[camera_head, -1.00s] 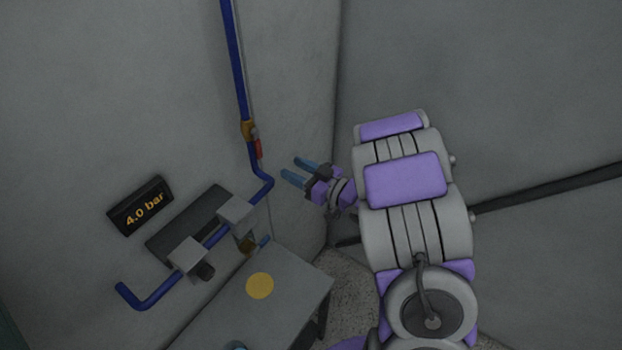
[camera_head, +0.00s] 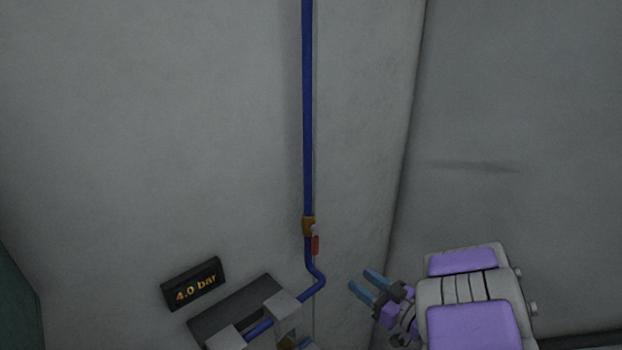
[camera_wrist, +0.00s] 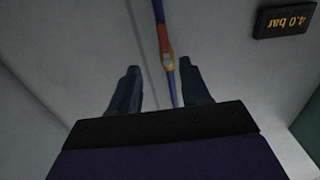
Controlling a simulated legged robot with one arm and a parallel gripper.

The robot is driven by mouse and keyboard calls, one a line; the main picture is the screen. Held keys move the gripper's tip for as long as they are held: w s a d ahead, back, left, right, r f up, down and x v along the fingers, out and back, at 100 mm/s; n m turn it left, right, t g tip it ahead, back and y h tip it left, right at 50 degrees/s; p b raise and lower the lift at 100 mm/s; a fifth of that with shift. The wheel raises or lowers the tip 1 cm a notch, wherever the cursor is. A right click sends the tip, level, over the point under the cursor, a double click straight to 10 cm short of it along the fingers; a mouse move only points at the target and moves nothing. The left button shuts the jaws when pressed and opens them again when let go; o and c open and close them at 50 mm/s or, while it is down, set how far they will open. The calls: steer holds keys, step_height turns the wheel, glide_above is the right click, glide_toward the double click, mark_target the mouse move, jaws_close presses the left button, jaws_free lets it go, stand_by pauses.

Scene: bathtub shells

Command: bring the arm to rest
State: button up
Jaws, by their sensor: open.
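My gripper (camera_head: 368,286) is open in the head view, at the end of my purple and grey arm at the lower right. Its two blue-grey fingers point up and left toward the wall, and nothing shows between them. In the wrist view my gripper (camera_wrist: 157,90) has its fingers spread apart, with the wall behind. The blue pipe (camera_head: 307,110) with a brass valve (camera_head: 308,226) and red handle (camera_head: 315,245) is left of my gripper, apart from it in the head view. The valve also shows in the wrist view (camera_wrist: 168,62), beyond the fingers.
A dark display (camera_head: 193,284) reading "4.0 bar" is on the wall at the lower left. A dark plate (camera_head: 222,306) with grey blocks (camera_head: 283,305) carries the lower pipe. A wall corner runs behind my gripper. A dark green surface (camera_head: 18,300) stands at the left edge.

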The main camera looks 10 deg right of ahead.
steer(key=w+d+f+m+g+h+b, duration=0.1)
steer(key=w+d+f+h+b, duration=0.2)
steer(key=d+f+h+b, duration=0.4)
steer(key=s+d+m+g+h+b, duration=0.4)
steer(key=s+d+g+h, duration=0.1)
steer(key=s+h, duration=0.3)
steer(key=s+a+f+g+y+b, duration=0.1)
steer(key=s+a+f+g+b, duration=0.1)
steer(key=s+a, duration=0.4)
steer(key=s+a+f+m+g+y+b, duration=0.1)
steer(key=s+a+f+g+y+b, duration=0.1)
steer(key=s, duration=1.2)
steer(key=s+a+f+m+g+y+b, duration=0.1)
steer(key=s+a+f+g+b, duration=0.2)
steer(key=s+a+g, duration=0.3)
steer(key=s+a+b, duration=0.1)
steer(key=s+a, duration=0.2)
steer(key=shift+s+a+f+y, duration=0.3)
steer(key=shift+s+a+f, duration=0.05)
steer(key=shift+s+f, duration=0.05)
